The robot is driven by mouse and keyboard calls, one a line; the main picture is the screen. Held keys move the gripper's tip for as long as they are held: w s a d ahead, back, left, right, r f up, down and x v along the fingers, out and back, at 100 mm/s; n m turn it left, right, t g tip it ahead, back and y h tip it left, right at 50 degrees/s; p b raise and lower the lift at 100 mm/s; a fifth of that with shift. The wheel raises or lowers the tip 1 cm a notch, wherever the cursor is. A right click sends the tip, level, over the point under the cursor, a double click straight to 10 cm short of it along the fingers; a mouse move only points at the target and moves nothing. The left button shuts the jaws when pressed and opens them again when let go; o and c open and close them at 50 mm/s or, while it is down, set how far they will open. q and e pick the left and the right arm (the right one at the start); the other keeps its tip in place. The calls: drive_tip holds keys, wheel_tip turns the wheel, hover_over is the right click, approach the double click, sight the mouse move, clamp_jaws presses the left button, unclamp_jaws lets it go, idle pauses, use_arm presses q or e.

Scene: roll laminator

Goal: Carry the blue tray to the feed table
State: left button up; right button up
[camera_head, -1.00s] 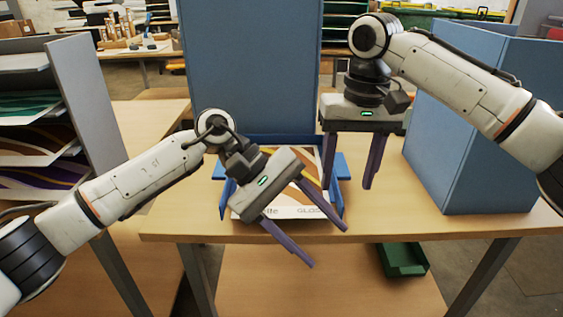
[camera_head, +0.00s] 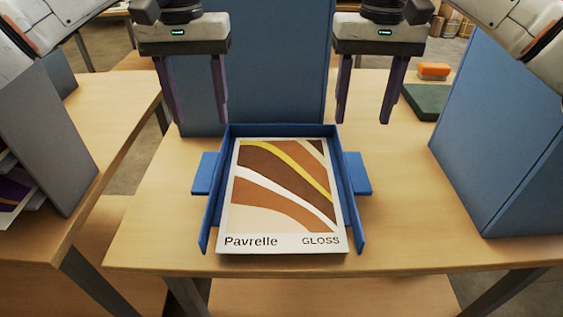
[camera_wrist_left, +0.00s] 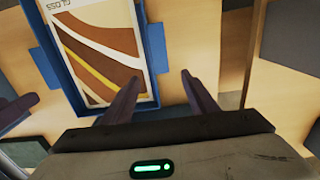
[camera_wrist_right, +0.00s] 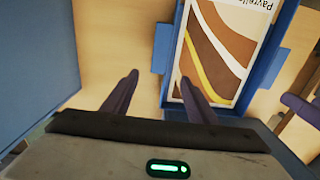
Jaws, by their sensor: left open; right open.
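The blue tray (camera_head: 212,218) lies on the wooden table in the middle of the head view, with a tab handle on each side. A printed pack (camera_head: 285,190) marked "Pavrelle GLOSS" lies in it. My left gripper (camera_head: 198,122) is open and empty, above and behind the tray's left side. My right gripper (camera_head: 364,120) is open and empty, above and behind its right side. The tray's wall (camera_wrist_left: 62,70) and a handle show in the left wrist view. The tray (camera_wrist_right: 268,55) also shows in the right wrist view. No feed table can be made out.
A tall blue panel (camera_head: 275,60) stands behind the tray. A blue box (camera_head: 495,140) stands on the table at right. A dark green item (camera_head: 425,100) and an orange block (camera_head: 433,70) lie at the back right. A grey shelf unit (camera_head: 45,140) is at left.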

sight(353, 161)
use_arm(q)
drive_tip(key=f, duration=1)
drive_tip(key=shift+s, duration=0.25)
use_arm(e)
drive_tip(key=f, duration=1)
drive_tip(key=shift+s, duration=0.3)
use_arm(q)
drive_tip(key=shift+c, duration=0.3)
use_arm(e)
drive_tip(key=shift+c, duration=0.3)
use_arm(q)
clamp_jaws()
use_arm(e)
clamp_jaws()
